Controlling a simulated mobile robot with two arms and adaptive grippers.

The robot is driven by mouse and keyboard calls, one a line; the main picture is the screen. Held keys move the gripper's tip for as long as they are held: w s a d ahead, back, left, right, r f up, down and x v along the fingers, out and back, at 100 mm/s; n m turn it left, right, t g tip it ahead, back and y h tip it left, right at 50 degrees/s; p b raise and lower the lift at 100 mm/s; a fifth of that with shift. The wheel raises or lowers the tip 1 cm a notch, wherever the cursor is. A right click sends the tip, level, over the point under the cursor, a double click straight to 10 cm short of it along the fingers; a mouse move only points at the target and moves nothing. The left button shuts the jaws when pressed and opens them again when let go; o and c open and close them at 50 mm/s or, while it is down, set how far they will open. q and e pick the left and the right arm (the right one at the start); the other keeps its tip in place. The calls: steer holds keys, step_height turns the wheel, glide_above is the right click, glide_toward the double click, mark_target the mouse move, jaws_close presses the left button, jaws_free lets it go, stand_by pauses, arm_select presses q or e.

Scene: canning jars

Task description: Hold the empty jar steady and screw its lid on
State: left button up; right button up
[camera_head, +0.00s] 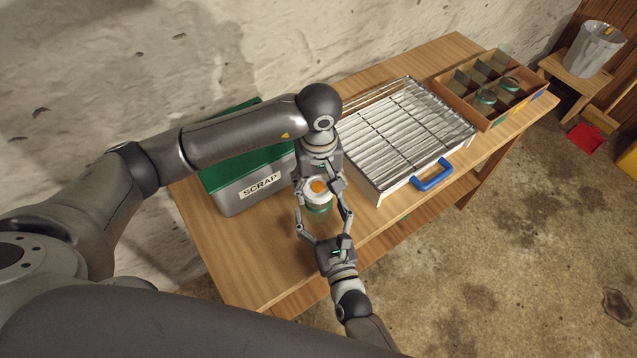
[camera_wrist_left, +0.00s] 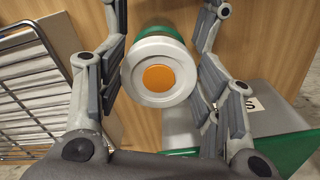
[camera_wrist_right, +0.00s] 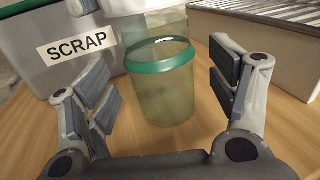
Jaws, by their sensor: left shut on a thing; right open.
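The empty jar (camera_wrist_right: 162,98) is clear greenish glass with a green band at its rim. It stands upright on the wooden table; its green band shows in the head view (camera_head: 319,209). My left gripper (camera_head: 318,184) comes from above, shut on the white lid (camera_wrist_left: 160,72) with an orange centre. The lid also shows in the right wrist view (camera_wrist_right: 148,22), above the jar's rim; I cannot tell if they touch. My right gripper (camera_wrist_right: 160,85) is open, with its fingers on either side of the jar and gaps between them and the glass.
A grey bin labelled SCRAP (camera_wrist_right: 75,50) with a green top stands just left of the jar. A metal rack (camera_head: 405,125) with a blue handle (camera_head: 432,176) is to the right. A divided wooden crate (camera_head: 463,88) holds jars farther right. The table's front is clear.

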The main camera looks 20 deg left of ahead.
arm_select(q)
steer(key=shift+f, duration=0.4)
arm_select(e)
steer(key=shift+x, duration=1.35)
steer(key=c, duration=1.2)
arm_select(q)
steer(key=shift+r, duration=0.35)
arm_select(e)
steer(key=shift+c, duration=0.2)
arm_select(q)
steer(key=shift+f, duration=0.9)
